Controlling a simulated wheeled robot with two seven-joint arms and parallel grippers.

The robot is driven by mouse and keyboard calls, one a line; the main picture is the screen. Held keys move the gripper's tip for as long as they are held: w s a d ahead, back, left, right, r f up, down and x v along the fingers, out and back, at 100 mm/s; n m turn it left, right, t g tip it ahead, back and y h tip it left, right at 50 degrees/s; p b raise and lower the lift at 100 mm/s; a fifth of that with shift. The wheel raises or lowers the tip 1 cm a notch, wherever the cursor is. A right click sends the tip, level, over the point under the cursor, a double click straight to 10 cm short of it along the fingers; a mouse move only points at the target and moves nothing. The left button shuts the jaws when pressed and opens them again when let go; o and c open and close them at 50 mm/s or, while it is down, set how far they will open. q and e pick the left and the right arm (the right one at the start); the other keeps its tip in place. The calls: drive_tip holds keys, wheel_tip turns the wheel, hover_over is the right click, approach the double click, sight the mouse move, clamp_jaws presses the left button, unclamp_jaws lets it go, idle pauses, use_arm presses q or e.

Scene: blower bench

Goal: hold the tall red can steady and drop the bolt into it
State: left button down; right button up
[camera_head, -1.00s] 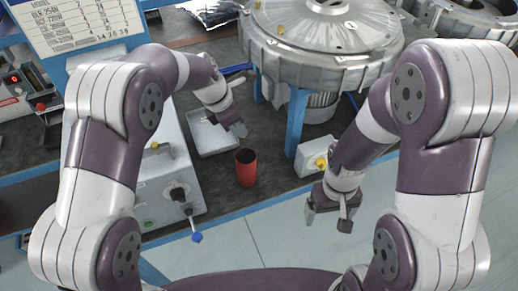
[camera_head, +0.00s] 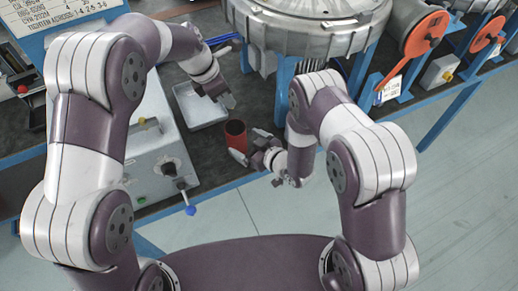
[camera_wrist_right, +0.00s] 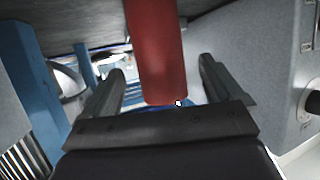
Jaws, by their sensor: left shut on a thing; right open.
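The tall red can (camera_head: 236,136) stands upright on the dark bench top near its front edge. My right gripper (camera_head: 248,147) is open beside the can, at its right and front. In the right wrist view the can (camera_wrist_right: 158,50) shows between the two spread fingers (camera_wrist_right: 160,78), with a gap on each side. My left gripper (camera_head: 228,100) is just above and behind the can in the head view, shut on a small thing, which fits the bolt. The bolt itself is too small to make out. The can's inside is dark.
A grey metal tray (camera_head: 206,120) lies behind and left of the can. A grey control box (camera_head: 150,165) with a blue-tipped lever (camera_head: 190,210) stands at the left. The large blower housing (camera_head: 310,30) on blue legs is behind. Open floor lies in front.

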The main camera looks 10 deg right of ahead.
sight(235, 129)
drive_tip(key=x, duration=0.5)
drive_tip(key=shift+w+a+f, duration=0.1)
drive_tip(key=shift+w+f, duration=0.1)
drive_tip(key=c, duration=1.1)
use_arm(q)
wheel_tip(235, 129, down, 6)
drive_tip(key=shift+w+d, duration=0.25)
use_arm(e)
drive_tip(key=shift+o, duration=0.2)
use_arm(q)
drive_tip(key=c, duration=1)
unclamp_jaws()
